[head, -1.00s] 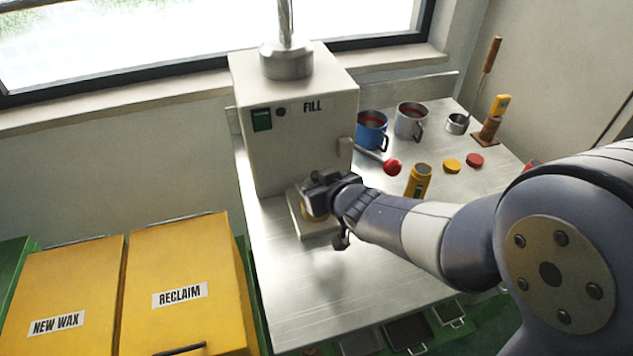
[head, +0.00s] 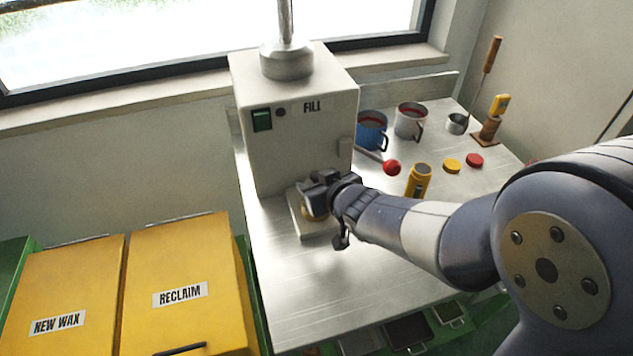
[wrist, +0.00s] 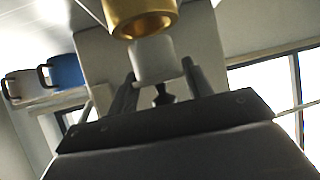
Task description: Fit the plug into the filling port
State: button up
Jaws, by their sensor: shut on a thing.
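In the head view my gripper (head: 326,192) is low in front of the white machine marked FILL (head: 297,140), over a pale base plate (head: 310,228). It hides most of a gold cylinder (head: 312,215) standing on that plate. In the wrist view the gold cylinder (wrist: 142,14) shows its open end, close to my fingertips. A pale grey cylinder, apparently the plug (wrist: 155,62), sits between my fingers (wrist: 158,80), which are shut on it. A small dark piece (wrist: 163,96) shows between the fingers. The plug's end is near the gold rim; I cannot tell whether they touch.
Blue (head: 371,131) and grey (head: 410,121) mugs stand right of the machine. A red-knobbed lever (head: 391,168), a yellow-and-black canister (head: 418,181), and yellow (head: 452,166) and red (head: 474,160) discs are near my arm. Yellow bins (head: 185,285) stand at left. The front of the metal table (head: 330,290) is clear.

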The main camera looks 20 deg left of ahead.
jog(key=shift+f+b, duration=1.65)
jog(key=shift+f, duration=0.15)
jog(key=o, duration=1)
jog(key=shift+o, duration=0.2)
jog(key=p+v, duration=0.3)
jog(key=v, duration=0.8)
jog(key=shift+a+f, duration=0.1)
